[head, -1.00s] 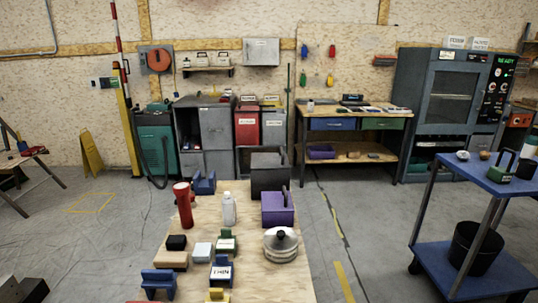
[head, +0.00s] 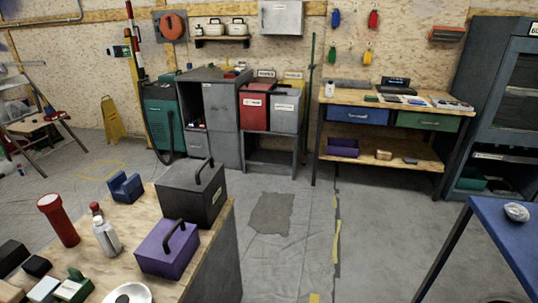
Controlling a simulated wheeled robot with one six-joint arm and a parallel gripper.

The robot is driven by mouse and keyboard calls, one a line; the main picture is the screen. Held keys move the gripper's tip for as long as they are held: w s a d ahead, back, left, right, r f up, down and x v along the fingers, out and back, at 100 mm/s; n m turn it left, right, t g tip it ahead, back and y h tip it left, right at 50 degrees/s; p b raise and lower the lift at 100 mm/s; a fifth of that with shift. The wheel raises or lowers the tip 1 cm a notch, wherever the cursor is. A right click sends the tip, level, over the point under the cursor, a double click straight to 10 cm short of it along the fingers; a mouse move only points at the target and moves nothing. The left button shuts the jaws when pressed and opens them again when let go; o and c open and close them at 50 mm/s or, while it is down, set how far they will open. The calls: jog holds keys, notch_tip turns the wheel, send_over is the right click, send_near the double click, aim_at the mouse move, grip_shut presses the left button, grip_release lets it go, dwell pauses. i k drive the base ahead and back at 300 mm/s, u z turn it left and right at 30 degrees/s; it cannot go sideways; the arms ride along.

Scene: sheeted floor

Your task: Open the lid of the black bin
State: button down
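A black bin (head: 190,196), box-shaped with a flat lid, stands upright at the far end of the wooden table in the lower left of the head view. Its lid (head: 189,174) looks closed, with a dark arched handle (head: 204,172) on top. The bin's base is partly hidden behind a purple box. My gripper is not in view.
The purple box (head: 167,249) with a black handle sits just in front of the bin. A red flashlight (head: 59,221), a white bottle (head: 106,238) and a blue block (head: 124,187) stand left of it. Floor right of the table is clear up to a blue cart (head: 507,222).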

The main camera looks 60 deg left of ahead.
aim_at(194, 176)
jog(key=i, duration=0.55)
jog(key=u, duration=1.7)
jog(key=i, duration=0.65)
jog(key=u, duration=0.55)
